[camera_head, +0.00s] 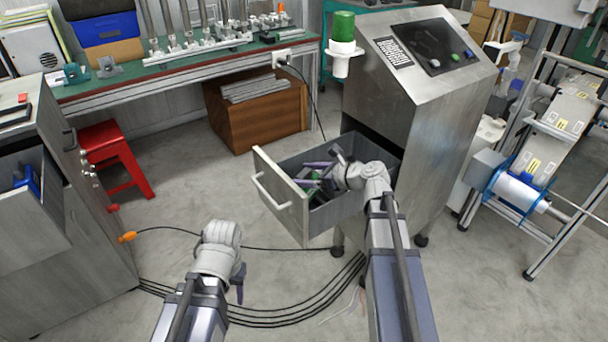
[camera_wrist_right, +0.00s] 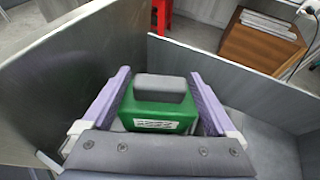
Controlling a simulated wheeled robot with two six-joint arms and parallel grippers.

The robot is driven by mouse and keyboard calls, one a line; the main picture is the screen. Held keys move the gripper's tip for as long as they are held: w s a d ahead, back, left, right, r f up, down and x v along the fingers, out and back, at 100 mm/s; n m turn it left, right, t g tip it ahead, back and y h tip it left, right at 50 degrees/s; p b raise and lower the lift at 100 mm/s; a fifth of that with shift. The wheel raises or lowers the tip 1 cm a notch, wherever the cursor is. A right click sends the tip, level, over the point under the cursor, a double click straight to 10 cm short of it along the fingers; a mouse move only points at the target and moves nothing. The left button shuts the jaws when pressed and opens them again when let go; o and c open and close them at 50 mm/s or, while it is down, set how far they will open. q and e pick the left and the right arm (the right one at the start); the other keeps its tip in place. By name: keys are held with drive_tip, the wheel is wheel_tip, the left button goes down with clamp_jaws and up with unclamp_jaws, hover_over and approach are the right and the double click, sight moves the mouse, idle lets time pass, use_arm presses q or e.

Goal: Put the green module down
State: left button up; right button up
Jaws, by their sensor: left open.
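The green module (camera_wrist_right: 158,116) has a grey block-shaped handle on top and a white label on its front. It sits between the two purple fingers of my right gripper (camera_wrist_right: 158,90), which is shut on it. In the head view this gripper (camera_head: 318,172) is inside the open drawer (camera_head: 280,203), and the module (camera_head: 314,190) shows only in part beneath the fingers. I cannot tell whether the module touches the drawer floor. My left gripper (camera_head: 238,284) is open and apart from the drawer, above the floor; its fingers are partly hidden.
The drawer extends from a metal console (camera_head: 415,105) with a green lamp (camera_head: 343,35). Its walls stand close around my right gripper. A grey cabinet (camera_head: 70,235) stands at left, a red stool (camera_head: 115,155) beside it. Black cables (camera_head: 290,318) cross the floor.

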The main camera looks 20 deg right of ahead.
drive_tip(key=shift+o, duration=0.3)
drive_tip(key=shift+r+p, duration=0.5)
drive_tip(key=shift+p, duration=0.05)
drive_tip(key=p+v, duration=0.4)
drive_tip(key=v, duration=0.8)
drive_tip(key=shift+f, duration=0.2)
